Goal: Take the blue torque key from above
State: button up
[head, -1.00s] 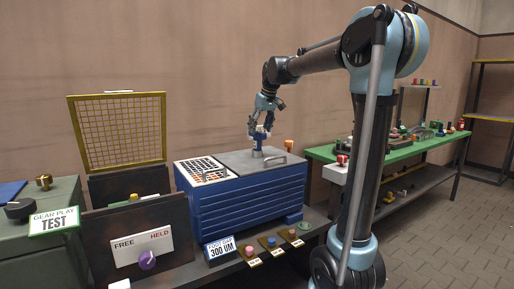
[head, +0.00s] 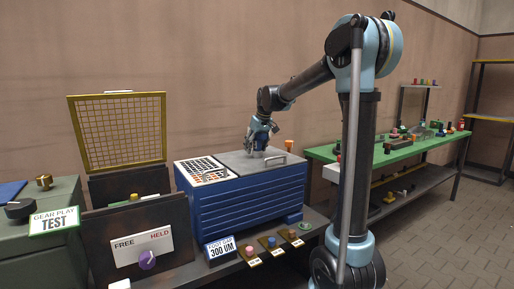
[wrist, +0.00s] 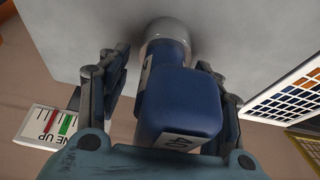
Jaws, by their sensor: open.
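The blue torque key (wrist: 180,105) stands on the grey top of the blue cabinet. In the wrist view it has a blocky blue body and a rounded grey end against the grey surface. My gripper (wrist: 168,78) is open, with one finger on each side of the key. A gap shows on the left; the right finger is close to the key, and contact cannot be told. In the head view my gripper (head: 259,143) is low over the cabinet top and largely hides the key.
The blue cabinet (head: 245,205) carries a chart of coloured squares (head: 203,171) left of my gripper and a bar handle (head: 275,158) close by. An orange peg (head: 289,146) stands behind right. A yellow mesh guard (head: 118,130) rises at left. A green bench (head: 390,152) stands at right.

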grip_shut()
jog(key=shift+r, duration=0.15)
